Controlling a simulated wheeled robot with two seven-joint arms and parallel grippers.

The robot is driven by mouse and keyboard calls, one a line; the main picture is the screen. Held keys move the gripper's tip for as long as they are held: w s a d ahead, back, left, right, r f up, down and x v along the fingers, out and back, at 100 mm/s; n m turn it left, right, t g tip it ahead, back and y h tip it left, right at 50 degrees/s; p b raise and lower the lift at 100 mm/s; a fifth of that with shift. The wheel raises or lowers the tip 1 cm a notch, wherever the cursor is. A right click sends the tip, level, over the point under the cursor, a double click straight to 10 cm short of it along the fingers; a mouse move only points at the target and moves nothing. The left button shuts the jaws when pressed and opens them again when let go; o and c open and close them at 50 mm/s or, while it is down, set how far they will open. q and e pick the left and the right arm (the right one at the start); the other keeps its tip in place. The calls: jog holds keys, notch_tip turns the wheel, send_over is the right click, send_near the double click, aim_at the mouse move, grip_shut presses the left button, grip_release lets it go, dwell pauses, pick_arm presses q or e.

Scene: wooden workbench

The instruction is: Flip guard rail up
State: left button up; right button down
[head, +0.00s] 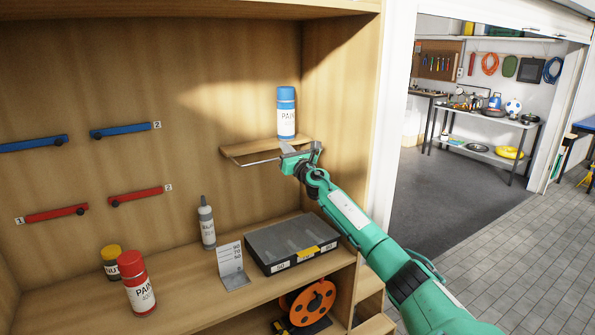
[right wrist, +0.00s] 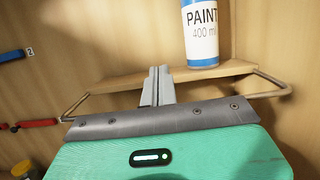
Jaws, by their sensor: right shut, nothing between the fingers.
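A small wooden shelf (head: 240,148) is fixed to the back wall of the cabinet, and a blue paint can (head: 286,112) stands upright on it. The guard rail (head: 255,163) is a thin wire bar hanging low along the shelf's front. In the right wrist view, the guard rail (right wrist: 272,91) shows at both ends of the shelf (right wrist: 190,77), its middle hidden behind my gripper. My right gripper (head: 284,148) is at the shelf's front edge, below the can. Its fingers (right wrist: 157,85) are shut and empty, close to the rail; I cannot tell whether they touch it. My left gripper is out of view.
Below are a grey-lidded case (head: 292,242), a grey bottle (head: 207,222), a number card (head: 231,265), a red paint can (head: 137,285) and a yellow-capped can (head: 111,262). Space left of the shelf is clear.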

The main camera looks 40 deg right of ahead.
jog(key=b+v, duration=0.2)
jog(key=v, duration=0.7)
jog(key=shift+s, duration=0.15)
jog(key=shift+r, duration=0.1)
